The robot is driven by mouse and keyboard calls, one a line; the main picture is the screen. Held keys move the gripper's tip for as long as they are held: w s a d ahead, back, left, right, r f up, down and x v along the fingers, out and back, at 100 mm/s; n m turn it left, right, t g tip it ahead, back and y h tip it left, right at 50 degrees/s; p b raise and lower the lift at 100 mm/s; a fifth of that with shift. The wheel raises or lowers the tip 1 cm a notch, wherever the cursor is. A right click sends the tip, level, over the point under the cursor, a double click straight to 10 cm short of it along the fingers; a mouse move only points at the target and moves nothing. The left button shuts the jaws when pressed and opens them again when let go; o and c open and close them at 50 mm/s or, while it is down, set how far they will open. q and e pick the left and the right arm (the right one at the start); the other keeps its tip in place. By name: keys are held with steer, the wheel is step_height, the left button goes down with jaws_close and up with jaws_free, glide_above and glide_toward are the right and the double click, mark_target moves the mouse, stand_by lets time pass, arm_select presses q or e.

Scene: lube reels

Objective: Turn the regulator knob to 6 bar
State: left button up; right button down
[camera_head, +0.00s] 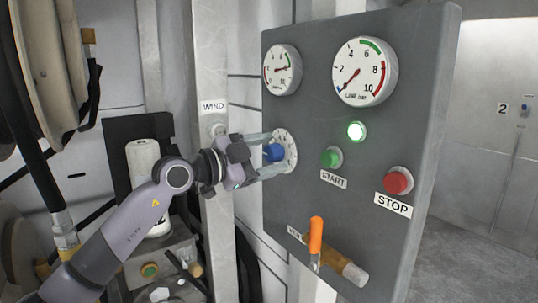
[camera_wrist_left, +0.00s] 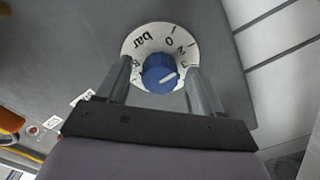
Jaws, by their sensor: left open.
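The blue regulator knob (camera_head: 274,153) sits on a white round dial plate (camera_head: 290,150) on the grey panel. My left gripper (camera_head: 270,154) is open, with one finger on each side of the knob. In the left wrist view, the knob (camera_wrist_left: 160,73) lies between the two fingers (camera_wrist_left: 158,85), with gaps that look small; I cannot tell if either finger touches it. A white pointer line on the knob points right and slightly up in that view. The dial plate (camera_wrist_left: 143,38) shows "bar", 0 and other numbers, partly hidden by the fingers. My right gripper is not in view.
Above are a small gauge (camera_head: 282,70) and a larger gauge (camera_head: 364,72). A lit green lamp (camera_head: 356,131), green START button (camera_head: 332,158), red STOP button (camera_head: 398,181) and orange-handled valve (camera_head: 316,238) are on the panel. Hose reels (camera_head: 45,70) stand at left.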

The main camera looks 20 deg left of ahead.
arm_select(q)
steer(key=shift+w+d, duration=0.15)
steer(key=shift+w, duration=0.1)
steer(key=c, duration=1.1)
steer(key=shift+o, duration=0.2)
